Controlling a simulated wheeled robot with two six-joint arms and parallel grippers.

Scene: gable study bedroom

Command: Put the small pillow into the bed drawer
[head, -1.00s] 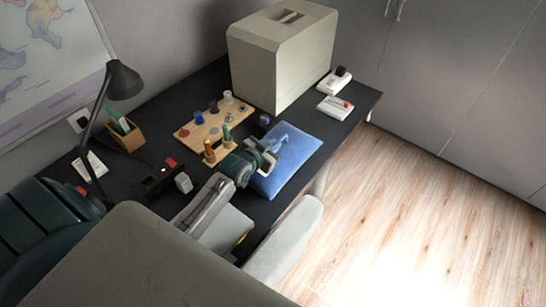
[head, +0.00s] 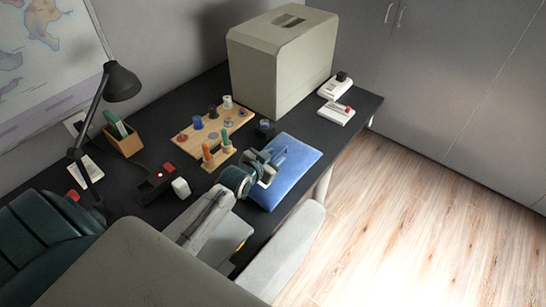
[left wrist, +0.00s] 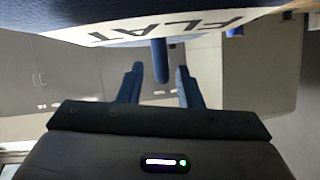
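The small pillow (head: 296,178) is blue and lies flat on the dark desk, near its front edge, in the head view. A lighter blue upright piece stands on it. In the left wrist view a blue surface with a white strip lettered "FLAT" (left wrist: 180,27) fills the top. My left gripper (head: 268,168) is over the pillow's left part. In the left wrist view its two fingers (left wrist: 160,85) are apart. A blue post (left wrist: 160,62) shows between them, with gaps on both sides. The bed drawer and my right gripper are not in view.
Wooden floor (head: 400,220) is clear at right, before grey cupboards (head: 440,60).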

